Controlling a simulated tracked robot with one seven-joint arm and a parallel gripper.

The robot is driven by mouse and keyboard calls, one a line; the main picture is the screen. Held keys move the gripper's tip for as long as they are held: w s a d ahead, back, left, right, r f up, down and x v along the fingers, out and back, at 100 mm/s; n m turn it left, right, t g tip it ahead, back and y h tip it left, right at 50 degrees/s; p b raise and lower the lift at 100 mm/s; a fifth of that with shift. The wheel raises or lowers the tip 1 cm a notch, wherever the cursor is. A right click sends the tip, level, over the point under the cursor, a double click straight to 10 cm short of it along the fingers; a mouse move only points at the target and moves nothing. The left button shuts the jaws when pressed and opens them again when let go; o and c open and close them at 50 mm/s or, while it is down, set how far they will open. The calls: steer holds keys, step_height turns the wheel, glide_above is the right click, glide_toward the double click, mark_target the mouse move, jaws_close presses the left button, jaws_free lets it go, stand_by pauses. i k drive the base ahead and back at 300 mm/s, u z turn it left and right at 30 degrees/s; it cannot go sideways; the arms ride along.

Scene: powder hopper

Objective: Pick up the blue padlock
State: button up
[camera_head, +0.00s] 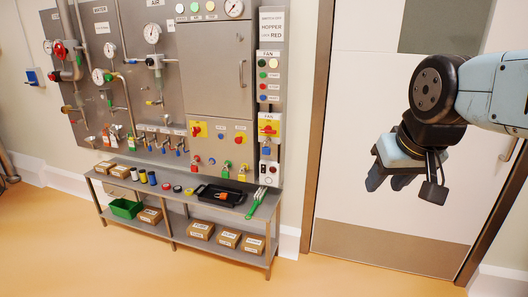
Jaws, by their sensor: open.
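A small blue shape (212,161), which looks like the blue padlock, hangs low on the steel panel (205,105). It is in a row with red (196,162), green (226,168) and yellow (242,172) ones, above the bench. It is too small to make out its shackle or what it hangs on. My gripper (390,182) is at the right, in front of the white door, with its fingers pointing down, open and empty. It is well to the right of the padlocks and apart from them.
A steel bench (190,209) stands under the panel, with a black tray (221,195), a green-handled tool (257,203) and small cans on top. Boxes and a green bin (126,208) are on its lower shelf. Pipes and valves jut out at the left. The orange floor in front is clear.

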mark_target(266, 150)
steer(key=z, duration=0.05)
steer(key=i, duration=1.5)
steer(key=u, duration=0.05)
